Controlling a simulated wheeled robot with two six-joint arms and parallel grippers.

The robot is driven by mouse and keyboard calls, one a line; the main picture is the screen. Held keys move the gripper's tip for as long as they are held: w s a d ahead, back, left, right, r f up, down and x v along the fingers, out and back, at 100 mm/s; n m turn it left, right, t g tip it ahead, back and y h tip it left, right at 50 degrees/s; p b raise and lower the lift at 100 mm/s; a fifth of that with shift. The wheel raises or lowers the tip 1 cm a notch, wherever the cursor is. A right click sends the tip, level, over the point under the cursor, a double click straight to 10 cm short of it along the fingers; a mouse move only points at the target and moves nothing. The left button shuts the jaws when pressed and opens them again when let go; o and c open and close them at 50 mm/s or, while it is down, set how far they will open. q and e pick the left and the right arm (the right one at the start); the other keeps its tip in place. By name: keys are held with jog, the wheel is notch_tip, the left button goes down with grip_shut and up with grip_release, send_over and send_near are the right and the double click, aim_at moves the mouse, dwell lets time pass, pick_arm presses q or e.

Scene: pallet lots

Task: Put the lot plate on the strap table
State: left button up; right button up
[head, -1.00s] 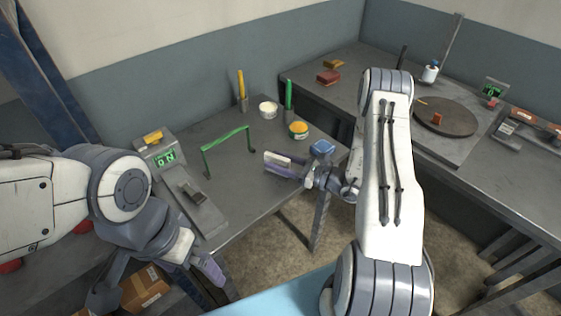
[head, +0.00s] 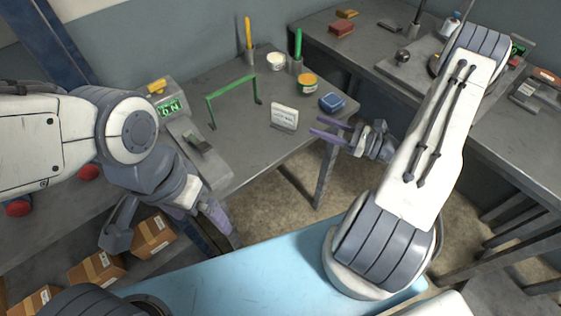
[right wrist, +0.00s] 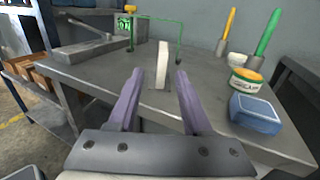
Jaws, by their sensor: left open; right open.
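The lot plate (head: 284,117) is a small white plate with dark lettering. It stands upright on the grey table (head: 240,146) that carries the green arch, near its front edge. My right gripper (head: 315,128) is open and empty, just right of the plate and apart from it. In the right wrist view the plate (right wrist: 163,64) stands edge-on beyond and between the two open fingers. My left gripper (head: 225,232) hangs low at the left, in front of the table, open and empty.
A blue box (head: 332,102), a yellow-topped tin (head: 307,86) and a white pot (head: 276,62) stand behind and right of the plate. The green arch (head: 233,94) is behind it. A lever device (head: 200,144) is at the left. Cardboard boxes (head: 153,236) sit low left.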

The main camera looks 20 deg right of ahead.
jog(key=s+a+r+n+g+y, duration=0.1)
jog(key=s+a+r+n+g, duration=0.2)
jog(key=a+n+g, duration=0.5)
jog(key=s+a+r+n+g+y, duration=0.1)
jog(key=s+a+r+n+g, duration=0.35)
jog(key=a, duration=0.55)
jog(key=s+a+r+n+h, duration=0.2)
jog(key=s+n+h, duration=0.4)
jog(key=n, duration=0.5)
jog(key=s+a+r+n+h, duration=0.3)
jog(key=s+n+h, duration=0.4)
jog(key=n, duration=0.4)
jog(key=shift+a+r+h, duration=0.25)
jog(key=shift+a+h, duration=0.05)
jog(key=shift+a, duration=0.4)
jog(key=shift+s+r+g, duration=0.1)
jog(key=shift+g, duration=0.15)
